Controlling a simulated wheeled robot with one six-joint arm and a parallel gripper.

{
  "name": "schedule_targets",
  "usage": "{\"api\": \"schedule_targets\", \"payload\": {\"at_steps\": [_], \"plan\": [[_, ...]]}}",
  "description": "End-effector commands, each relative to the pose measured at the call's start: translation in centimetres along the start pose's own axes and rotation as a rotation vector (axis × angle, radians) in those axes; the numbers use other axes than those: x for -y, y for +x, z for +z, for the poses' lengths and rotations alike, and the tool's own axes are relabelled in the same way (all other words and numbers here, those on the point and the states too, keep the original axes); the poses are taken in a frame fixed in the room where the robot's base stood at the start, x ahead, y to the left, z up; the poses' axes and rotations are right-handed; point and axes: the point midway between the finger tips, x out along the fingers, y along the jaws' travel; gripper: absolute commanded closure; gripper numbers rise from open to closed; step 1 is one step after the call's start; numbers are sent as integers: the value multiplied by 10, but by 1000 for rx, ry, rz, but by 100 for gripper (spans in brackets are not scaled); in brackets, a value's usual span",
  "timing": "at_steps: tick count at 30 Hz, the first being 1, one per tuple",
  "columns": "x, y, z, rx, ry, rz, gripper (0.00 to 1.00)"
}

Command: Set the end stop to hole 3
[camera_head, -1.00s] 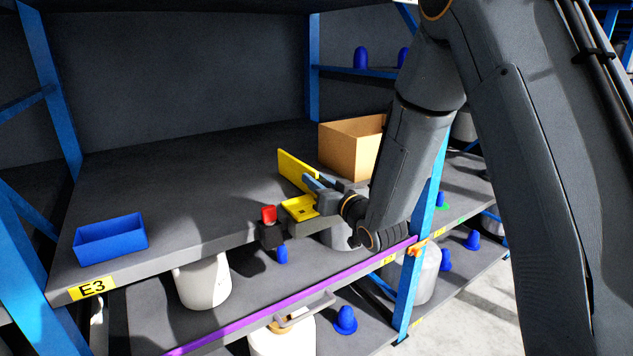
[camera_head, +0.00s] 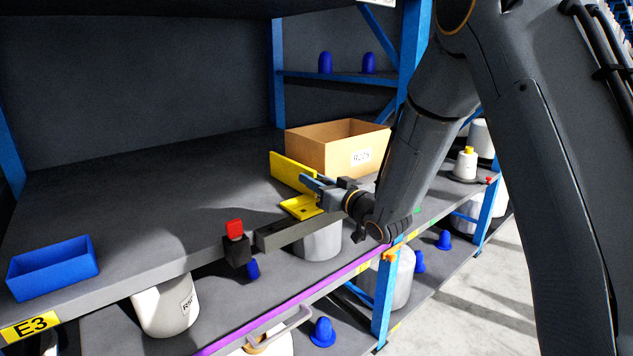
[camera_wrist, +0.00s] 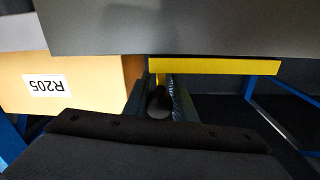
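The yellow end stop, with an upright plate (camera_head: 292,172) and a flat lower plate (camera_head: 298,207), is at the shelf's front edge. My gripper (camera_head: 313,184) is at its right side. In the wrist view the yellow bar (camera_wrist: 215,66) runs across above my fingers, with a yellow strip between them; my gripper (camera_wrist: 160,92) appears shut on the end stop. A grey rail (camera_head: 285,236) runs along the shelf edge, below and in front of the flat plate. I cannot tell whether they touch. No holes in the rail can be made out.
A black block with a red top (camera_head: 235,228) stands at the rail's left end. A cardboard box (camera_head: 340,150) stands close behind my gripper. A blue bin (camera_head: 52,268) is at the shelf's left front. The shelf between is clear.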

Motion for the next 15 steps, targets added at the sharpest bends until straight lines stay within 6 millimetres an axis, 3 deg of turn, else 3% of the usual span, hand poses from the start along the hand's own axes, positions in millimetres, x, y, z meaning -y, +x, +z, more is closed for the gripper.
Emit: {"api": "schedule_targets", "payload": {"at_steps": [3, 15], "plan": [[0, 0, 0, 0, 0, 0, 58], [-2, -10, 0, -1, 0, 3, 58]]}}
